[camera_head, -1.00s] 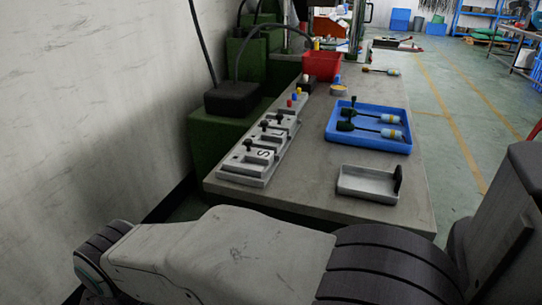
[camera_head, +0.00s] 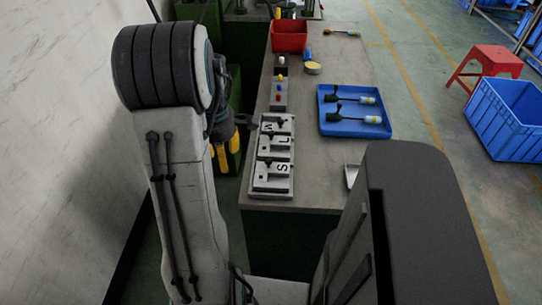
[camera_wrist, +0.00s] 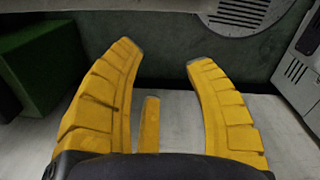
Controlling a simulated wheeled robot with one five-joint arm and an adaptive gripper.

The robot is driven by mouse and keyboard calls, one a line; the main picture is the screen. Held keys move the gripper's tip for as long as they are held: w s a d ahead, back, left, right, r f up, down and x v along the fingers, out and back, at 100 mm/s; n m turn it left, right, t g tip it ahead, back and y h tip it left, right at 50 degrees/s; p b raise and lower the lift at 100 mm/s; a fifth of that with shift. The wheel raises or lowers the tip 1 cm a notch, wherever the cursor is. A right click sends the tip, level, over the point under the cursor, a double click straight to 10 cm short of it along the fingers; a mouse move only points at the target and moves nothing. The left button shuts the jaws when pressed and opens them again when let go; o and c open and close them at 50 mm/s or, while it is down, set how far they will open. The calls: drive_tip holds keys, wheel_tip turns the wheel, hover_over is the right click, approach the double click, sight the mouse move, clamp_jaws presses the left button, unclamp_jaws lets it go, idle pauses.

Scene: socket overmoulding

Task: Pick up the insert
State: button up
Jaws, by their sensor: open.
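My gripper (camera_head: 229,150) has yellow fingers and hangs left of the workbench, beside its left edge, in the head view. In the wrist view my gripper (camera_wrist: 165,62) is open, its curved yellow fingers wide apart with nothing between them. A grey fixture (camera_head: 258,185) lies along the bench's left edge, marked with letters including S and L. It carries several grey blocks with dark knobs (camera_head: 268,162). I cannot tell which piece is the insert. My gripper is apart from the fixture, to its left.
Bench surface between fixture and blue tray is clear. A red stool (camera_head: 490,58) and blue crate (camera_head: 505,130) stand right.

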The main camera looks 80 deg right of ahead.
wheel_tip(320, 180, up, 2)
drive_tip(key=n+p, duration=0.1)
drive_tip(key=p, duration=0.4)
hover_over(268, 159)
drive_tip(key=shift+r, duration=0.2)
drive_tip(key=shift+s+f, duration=0.2)
drive_tip(key=shift+s, duration=0.15)
drive_tip(key=shift+s+d+f, duration=0.1)
drive_tip(key=shift+s+f, duration=0.05)
drive_tip(key=shift+f, duration=0.5)
drive_tip(key=f, duration=0.2)
drive_tip(key=w+f, duration=0.1)
drive_tip(key=f, duration=0.1)
drive_tip(key=shift+a+f+p, duration=0.1)
drive_tip(key=shift+a+p, duration=0.15)
drive_tip(key=shift+p, duration=0.05)
drive_tip(key=shift+f, duration=0.8)
drive_tip(key=shift+o, duration=0.4)
clamp_jaws()
drive_tip(key=shift+d, duration=0.1)
